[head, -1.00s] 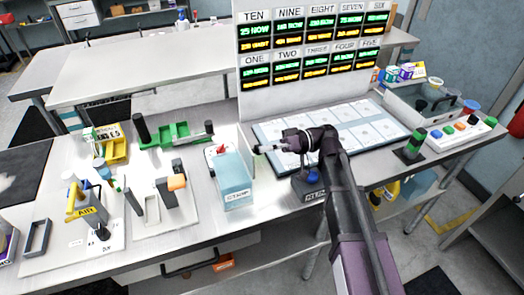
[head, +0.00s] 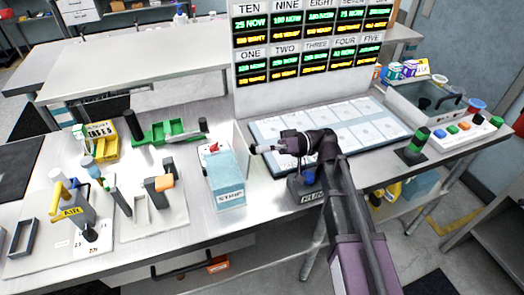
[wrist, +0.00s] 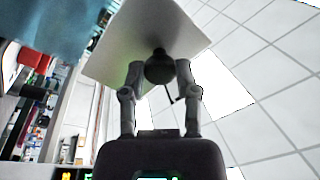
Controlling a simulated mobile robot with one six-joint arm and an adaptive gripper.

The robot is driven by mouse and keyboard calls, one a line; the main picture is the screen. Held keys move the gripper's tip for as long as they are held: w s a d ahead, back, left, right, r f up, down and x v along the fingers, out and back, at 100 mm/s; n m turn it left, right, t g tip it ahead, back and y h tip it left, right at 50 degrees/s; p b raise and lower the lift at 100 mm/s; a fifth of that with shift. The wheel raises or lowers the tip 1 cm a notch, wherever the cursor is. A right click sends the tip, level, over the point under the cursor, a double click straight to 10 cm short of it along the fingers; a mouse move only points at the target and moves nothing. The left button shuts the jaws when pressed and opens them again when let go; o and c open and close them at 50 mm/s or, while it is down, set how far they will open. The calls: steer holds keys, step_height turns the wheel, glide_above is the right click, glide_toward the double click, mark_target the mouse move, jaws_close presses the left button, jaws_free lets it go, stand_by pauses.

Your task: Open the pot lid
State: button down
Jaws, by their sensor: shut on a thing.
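The pot is a light blue box (head: 226,178) with a STRIP label on the bench, left of my gripper in the head view. My gripper (head: 256,149) is beside the pot's upper right side. The lid is a thin pale panel (head: 242,143), standing almost edge-on between the pot and my gripper. In the wrist view the lid is a pale square plate (wrist: 115,40) tilted in front of my gripper (wrist: 159,66). My fingers are shut on its dark round knob (wrist: 160,70). Whether the lid still touches the pot is hard to tell.
A white gridded board (head: 340,128) lies behind my arm. A dark labelled stand (head: 308,186) is under my wrist. Green holders (head: 170,132) and grey fixtures (head: 155,200) stand to the left. A tall sign panel (head: 300,85) rises behind. Bare bench lies in front of the pot.

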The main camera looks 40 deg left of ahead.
steer(key=shift+c, duration=1.7)
jaws_free()
steer(key=shift+s+a, duration=0.15)
